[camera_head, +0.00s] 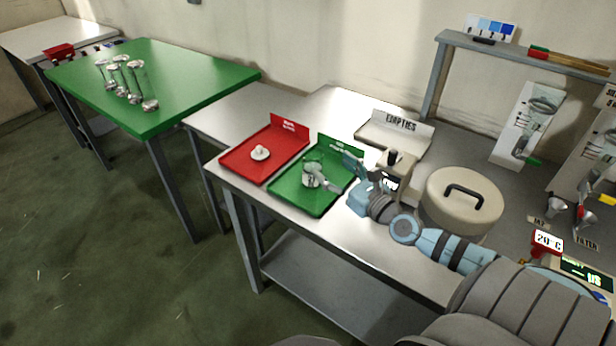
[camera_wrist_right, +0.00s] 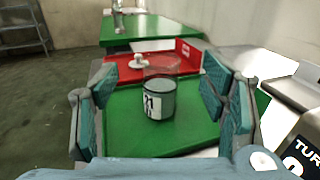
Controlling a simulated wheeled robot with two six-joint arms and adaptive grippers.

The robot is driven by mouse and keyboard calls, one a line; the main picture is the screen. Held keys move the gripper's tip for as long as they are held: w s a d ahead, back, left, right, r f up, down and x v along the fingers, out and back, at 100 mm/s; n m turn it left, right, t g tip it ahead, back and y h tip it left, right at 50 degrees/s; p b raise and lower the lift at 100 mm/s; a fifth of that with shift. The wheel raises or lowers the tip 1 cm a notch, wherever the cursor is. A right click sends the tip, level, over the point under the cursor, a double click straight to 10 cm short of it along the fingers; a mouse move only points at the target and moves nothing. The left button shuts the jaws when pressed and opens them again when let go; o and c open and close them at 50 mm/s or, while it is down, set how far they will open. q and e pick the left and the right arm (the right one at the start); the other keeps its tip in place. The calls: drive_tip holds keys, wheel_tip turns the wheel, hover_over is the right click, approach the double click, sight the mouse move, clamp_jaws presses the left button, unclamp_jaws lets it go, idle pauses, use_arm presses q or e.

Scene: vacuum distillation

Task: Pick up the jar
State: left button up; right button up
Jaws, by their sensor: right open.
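The jar (camera_head: 311,172) is a small clear glass vessel with a pale label, standing upright on the green tray (camera_head: 290,198). In the right wrist view the jar (camera_wrist_right: 159,98) sits between the spread fingers, with a dark-toned lower part and a white label. My right gripper (camera_head: 336,174) reaches in from the right, low over the green tray. Its teal finger pads (camera_wrist_right: 158,104) are apart on either side of the jar, and gaps show on both sides. My left gripper is not in view.
A red tray (camera_head: 238,165) with a small white item (camera_head: 260,153) lies left of the green tray. A beige lidded pot (camera_head: 462,222) and an "EMPTIES" tray (camera_head: 385,140) stand to the right. A green table (camera_head: 190,84) holds several glass vessels.

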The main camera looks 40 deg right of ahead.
sight(333, 199)
wheel_tip(333, 199, down, 8)
drive_tip(key=b, duration=0.6)
drive_tip(key=shift+f, duration=0.2)
drive_tip(key=shift+w+r+p, duration=0.5)
drive_tip(key=shift+w+r, duration=0.35)
drive_tip(key=shift+w, duration=0.05)
drive_tip(key=w, duration=0.3)
drive_tip(key=w+b, duration=0.1)
drive_tip(key=w, duration=0.1)
drive_tip(key=shift+w+d+f, duration=0.2)
drive_tip(key=shift+d+f, duration=0.05)
drive_tip(key=shift+f, duration=0.15)
drive_tip(key=shift+w, duration=0.3)
drive_tip(key=shift+s+a+r, duration=0.1)
drive_tip(key=shift+s+r, duration=0.15)
drive_tip(key=c, duration=1.3)
drive_tip(key=shift+c, duration=0.5)
